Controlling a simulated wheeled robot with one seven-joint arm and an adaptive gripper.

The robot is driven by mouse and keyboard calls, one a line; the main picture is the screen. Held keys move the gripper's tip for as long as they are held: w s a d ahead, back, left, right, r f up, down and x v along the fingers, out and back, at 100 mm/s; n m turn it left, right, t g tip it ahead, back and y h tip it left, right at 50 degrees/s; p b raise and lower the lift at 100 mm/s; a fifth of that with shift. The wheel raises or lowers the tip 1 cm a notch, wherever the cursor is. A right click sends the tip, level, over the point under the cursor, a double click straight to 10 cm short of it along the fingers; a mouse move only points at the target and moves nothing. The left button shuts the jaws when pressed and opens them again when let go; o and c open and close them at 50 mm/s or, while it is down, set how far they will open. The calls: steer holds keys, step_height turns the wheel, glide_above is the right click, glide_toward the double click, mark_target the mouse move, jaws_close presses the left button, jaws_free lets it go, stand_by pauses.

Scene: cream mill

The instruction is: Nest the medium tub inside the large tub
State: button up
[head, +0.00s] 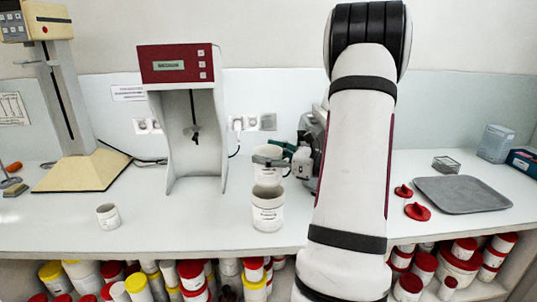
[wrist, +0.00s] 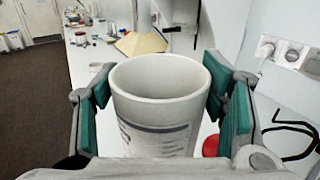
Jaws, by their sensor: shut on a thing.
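The medium tub (head: 267,172), white with a printed label, is held upright in my gripper (head: 271,160). In the wrist view, the medium tub (wrist: 160,110) sits between the green finger pads of my gripper (wrist: 160,95), its open mouth empty. The large tub (head: 268,216), white and labelled, stands upright on the counter. In the head view the medium tub shows just above the large tub's open rim. I cannot tell whether its base is directly over the opening or behind it. The large tub is hidden in the wrist view.
A small white tub (head: 108,216) stands at the left on the counter (head: 200,240). A red-topped mixer (head: 180,120) stands behind, left of my gripper. Red lids (head: 417,211) and a grey tray (head: 462,193) lie at the right. The front counter between the small and large tubs is clear.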

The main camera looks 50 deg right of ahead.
steer(key=shift+f+b, duration=1.2)
steer(key=shift+f, duration=0.9)
stand_by(1.0)
steer(key=o, duration=1.2)
step_height(320, 180, up, 8)
steer(key=p, duration=0.4)
steer(key=shift+p, duration=0.35)
stand_by(0.7)
